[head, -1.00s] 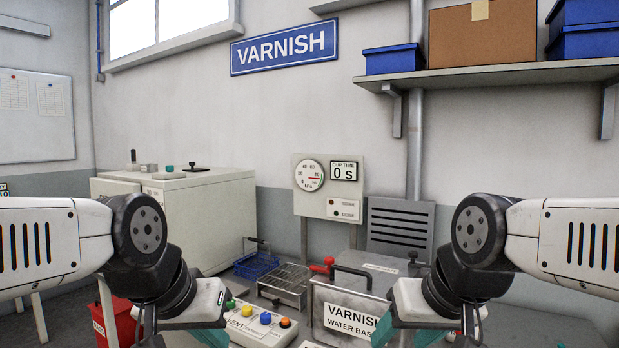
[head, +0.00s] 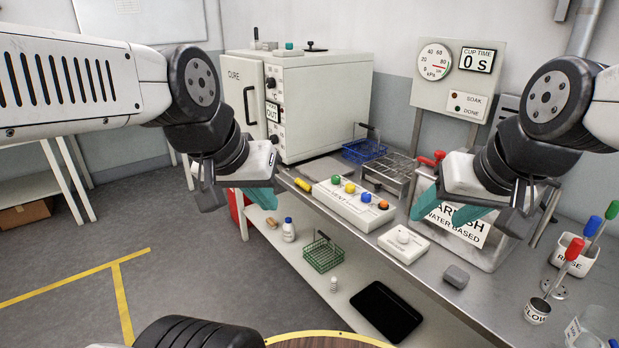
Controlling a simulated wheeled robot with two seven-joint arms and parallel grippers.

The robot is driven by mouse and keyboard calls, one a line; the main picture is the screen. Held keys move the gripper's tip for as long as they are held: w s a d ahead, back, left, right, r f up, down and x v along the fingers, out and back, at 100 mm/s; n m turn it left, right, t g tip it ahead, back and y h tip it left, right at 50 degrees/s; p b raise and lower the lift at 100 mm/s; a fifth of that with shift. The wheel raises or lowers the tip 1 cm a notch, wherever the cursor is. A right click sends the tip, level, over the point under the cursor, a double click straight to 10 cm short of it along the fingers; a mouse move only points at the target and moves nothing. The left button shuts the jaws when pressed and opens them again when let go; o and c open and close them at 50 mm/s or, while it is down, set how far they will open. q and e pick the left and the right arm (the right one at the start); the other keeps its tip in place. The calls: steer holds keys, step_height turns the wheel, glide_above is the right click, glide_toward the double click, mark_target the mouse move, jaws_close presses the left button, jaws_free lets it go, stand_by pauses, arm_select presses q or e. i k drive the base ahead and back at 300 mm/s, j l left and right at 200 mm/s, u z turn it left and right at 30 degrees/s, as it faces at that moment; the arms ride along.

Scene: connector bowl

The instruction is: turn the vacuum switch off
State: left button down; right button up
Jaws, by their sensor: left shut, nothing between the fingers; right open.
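A white control box (head: 354,206) stands on the steel bench with green, yellow, blue and orange buttons along its top. Its label is partly readable as "VENT", and no label reading "vacuum" is legible. My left gripper (head: 262,200) is shut and empty, left of the control box. My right gripper (head: 450,212) is open and empty in front of the varnish tank (head: 462,236), hiding part of it. A kPa gauge (head: 436,61) hangs on the wall panel.
The cure oven (head: 335,100) stands at the back left of the bench. A blue basket (head: 365,150) and a wire rack (head: 390,172) sit behind the control box. Brushes, a rinse cup (head: 573,258) and a grey block (head: 456,277) are at right.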

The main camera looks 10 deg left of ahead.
mark_target(335, 179)
steer(key=u, duration=0.1)
steer(key=i+j, duration=0.35)
steer(key=i+j+u, duration=0.15)
steer(key=i+j, duration=0.2)
steer(key=i, duration=0.15)
